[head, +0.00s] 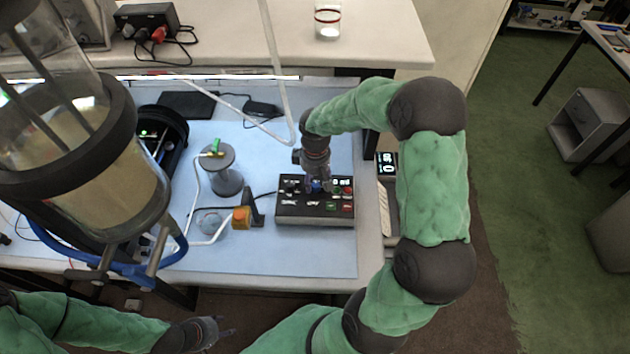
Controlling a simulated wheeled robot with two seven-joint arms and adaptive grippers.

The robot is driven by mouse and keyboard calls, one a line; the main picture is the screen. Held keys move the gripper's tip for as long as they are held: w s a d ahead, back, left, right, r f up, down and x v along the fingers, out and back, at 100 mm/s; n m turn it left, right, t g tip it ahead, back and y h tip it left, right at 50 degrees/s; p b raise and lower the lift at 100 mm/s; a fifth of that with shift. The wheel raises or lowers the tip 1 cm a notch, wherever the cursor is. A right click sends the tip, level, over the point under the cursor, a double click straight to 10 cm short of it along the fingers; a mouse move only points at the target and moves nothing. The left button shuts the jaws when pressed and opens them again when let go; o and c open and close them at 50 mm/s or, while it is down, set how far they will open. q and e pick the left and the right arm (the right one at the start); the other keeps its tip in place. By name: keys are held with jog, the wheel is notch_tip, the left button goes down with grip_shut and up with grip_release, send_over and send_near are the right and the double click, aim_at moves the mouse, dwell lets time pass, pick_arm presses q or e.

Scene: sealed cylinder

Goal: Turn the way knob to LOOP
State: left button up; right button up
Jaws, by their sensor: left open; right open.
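The dark control box (314,214) sits on the blue mat, with small knobs, buttons and lit displays on its sloped top. My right gripper (318,188) points down over the top middle of the box, around or just above a small blue knob (315,186). Its fingers hide part of the panel, and I cannot tell whether they touch the knob. The knob's pointer and labels are too small to read. My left gripper (222,330) is open and empty at the lower left, below the table's front edge.
A large clear cylinder (95,165) with dark rings fills the left. A grey spool-like stand (227,172) with a green valve and an orange-knobbed bracket (241,217) stand left of the box. A small display device (387,165) lies right. The front of the blue mat (290,255) is clear.

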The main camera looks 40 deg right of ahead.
notch_tip(320, 180, up, 11)
dwell(0.3)
dwell(0.5)
notch_tip(320, 180, up, 9)
jog(key=p, duration=0.9)
send_over(315, 184)
